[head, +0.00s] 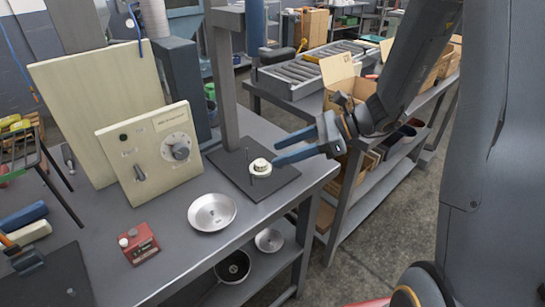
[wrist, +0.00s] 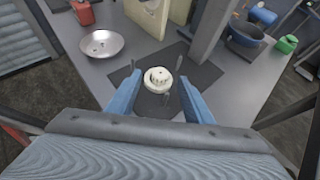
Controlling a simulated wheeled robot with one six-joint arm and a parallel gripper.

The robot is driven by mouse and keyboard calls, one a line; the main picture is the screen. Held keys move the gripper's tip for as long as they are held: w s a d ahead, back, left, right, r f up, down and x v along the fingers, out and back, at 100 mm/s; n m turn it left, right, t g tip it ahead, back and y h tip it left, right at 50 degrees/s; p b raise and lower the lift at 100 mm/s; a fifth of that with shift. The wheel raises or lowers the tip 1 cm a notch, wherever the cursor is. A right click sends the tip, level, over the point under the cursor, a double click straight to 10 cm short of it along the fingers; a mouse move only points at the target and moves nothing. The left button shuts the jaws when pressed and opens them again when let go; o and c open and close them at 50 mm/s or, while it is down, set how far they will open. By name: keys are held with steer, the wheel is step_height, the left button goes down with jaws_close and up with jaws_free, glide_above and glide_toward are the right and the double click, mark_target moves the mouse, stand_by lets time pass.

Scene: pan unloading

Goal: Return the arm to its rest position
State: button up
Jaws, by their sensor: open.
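My gripper (head: 292,146) is open, with two blue fingers pointing left over the table's right part. In the wrist view my gripper (wrist: 160,98) has its fingers spread wide and nothing between them. A small cream round part (head: 261,167) sits on a dark square plate (head: 283,186) beyond the fingertips. The cream part also shows in the wrist view (wrist: 158,78), with thin upright pins around it.
A cream control panel with a dial (head: 150,150) stands behind the pan. A grey post (head: 225,90) rises at the plate's back. A red box (head: 138,243) sits near the table's front. A second bench with rollers (head: 310,68) and cardboard boxes (head: 350,90) stands behind my arm.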

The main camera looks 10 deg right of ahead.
steer(key=shift+s+d+r, duration=0.1)
steer(key=shift+d+r, duration=0.05)
steer(key=shift+d, duration=0.15)
